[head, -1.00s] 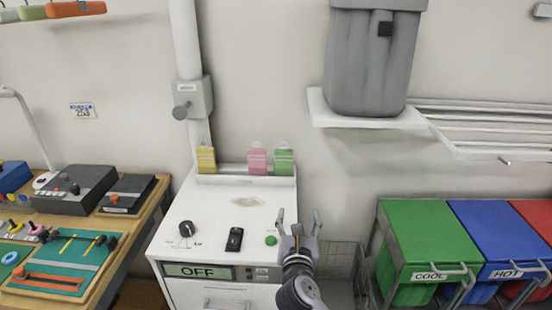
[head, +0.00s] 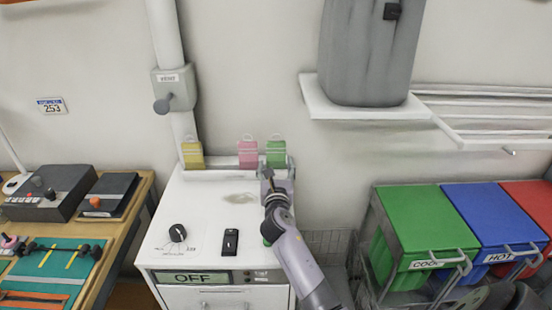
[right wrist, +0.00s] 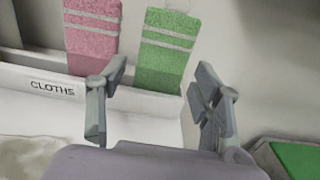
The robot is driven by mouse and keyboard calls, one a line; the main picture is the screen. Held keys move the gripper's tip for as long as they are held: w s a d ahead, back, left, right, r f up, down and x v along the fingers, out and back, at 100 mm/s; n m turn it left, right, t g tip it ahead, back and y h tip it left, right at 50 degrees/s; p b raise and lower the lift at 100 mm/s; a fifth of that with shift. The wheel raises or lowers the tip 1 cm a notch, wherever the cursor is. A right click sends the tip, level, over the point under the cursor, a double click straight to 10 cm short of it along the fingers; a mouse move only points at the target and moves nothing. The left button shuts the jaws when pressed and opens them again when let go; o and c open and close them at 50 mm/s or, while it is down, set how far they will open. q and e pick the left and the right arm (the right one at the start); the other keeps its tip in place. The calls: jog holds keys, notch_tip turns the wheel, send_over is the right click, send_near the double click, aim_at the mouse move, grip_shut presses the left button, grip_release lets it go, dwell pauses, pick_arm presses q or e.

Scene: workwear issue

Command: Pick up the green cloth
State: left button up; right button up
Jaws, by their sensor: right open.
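The green cloth (head: 276,149), with pale stripes, hangs upright at the right end of the rack at the back of the white cabinet. It also shows in the right wrist view (right wrist: 165,50), its lower edge behind the lip labelled CLOTHS (right wrist: 52,88). My right gripper (head: 276,172) is open just in front of and below the green cloth. In the right wrist view the open jaws (right wrist: 158,105) are empty, with the cloth beyond and between them, not gripped. My left gripper is not in view.
A pink cloth (head: 248,153) hangs close to the left, and a yellow cloth (head: 192,154) farther left. The white cabinet top (head: 205,205) carries a knob (head: 178,233) and a black switch (head: 230,242). Green (head: 420,220) and blue (head: 495,220) bins stand right.

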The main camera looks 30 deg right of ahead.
aim_at(276, 159)
jog(key=shift+w+d, duration=0.15)
jog(key=shift+w, duration=0.05)
jog(key=shift+w+d, duration=0.15)
jog(key=shift+w, duration=0.15)
jog(key=x, duration=0.4)
jog(key=shift+w+d+f, duration=0.15)
jog(key=shift+d, duration=0.1)
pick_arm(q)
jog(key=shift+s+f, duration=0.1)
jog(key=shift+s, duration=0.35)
pick_arm(e)
jog(key=shift+c, duration=0.6)
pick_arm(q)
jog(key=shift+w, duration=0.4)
pick_arm(e)
jog(key=c, duration=0.7)
